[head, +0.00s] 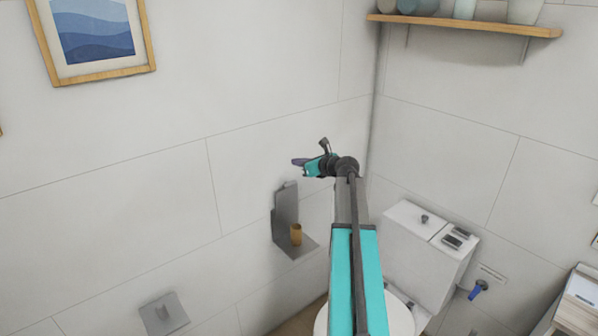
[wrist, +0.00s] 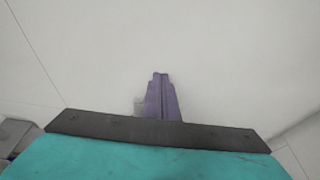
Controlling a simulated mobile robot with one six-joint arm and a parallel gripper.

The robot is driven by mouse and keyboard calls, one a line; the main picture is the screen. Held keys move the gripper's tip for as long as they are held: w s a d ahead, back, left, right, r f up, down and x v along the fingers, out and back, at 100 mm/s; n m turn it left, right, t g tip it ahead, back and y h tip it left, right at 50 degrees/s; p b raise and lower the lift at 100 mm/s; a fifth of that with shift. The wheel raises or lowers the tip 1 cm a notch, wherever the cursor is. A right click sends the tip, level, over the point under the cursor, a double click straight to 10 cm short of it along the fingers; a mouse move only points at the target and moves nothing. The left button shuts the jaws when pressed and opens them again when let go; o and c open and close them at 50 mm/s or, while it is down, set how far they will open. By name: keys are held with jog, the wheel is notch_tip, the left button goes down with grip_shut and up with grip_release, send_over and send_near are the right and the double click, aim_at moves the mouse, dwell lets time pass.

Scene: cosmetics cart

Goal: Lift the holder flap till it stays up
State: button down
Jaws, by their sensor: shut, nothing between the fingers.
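The grey metal holder (head: 279,228) is fixed to the tiled wall, left of the toilet. A flat grey plate, which looks like its flap (head: 287,204), stands upright along the wall above a lower plate. A brown cardboard roll (head: 296,235) shows in front of it, over the lower plate. My gripper (head: 299,162) is above the holder in the picture, apart from it, pointing left toward the wall. Its purple fingers are together and empty; they also show in the wrist view (wrist: 161,97) against bare wall. The flap's hinge is too small to make out.
The white toilet (head: 418,255) stands right of the holder, partly behind my arm. A wooden shelf (head: 465,25) is high on the right wall. A grey wall fitting (head: 164,314) is at lower left. The wall around my gripper is clear.

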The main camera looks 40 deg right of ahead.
jog(key=shift+r, duration=0.5)
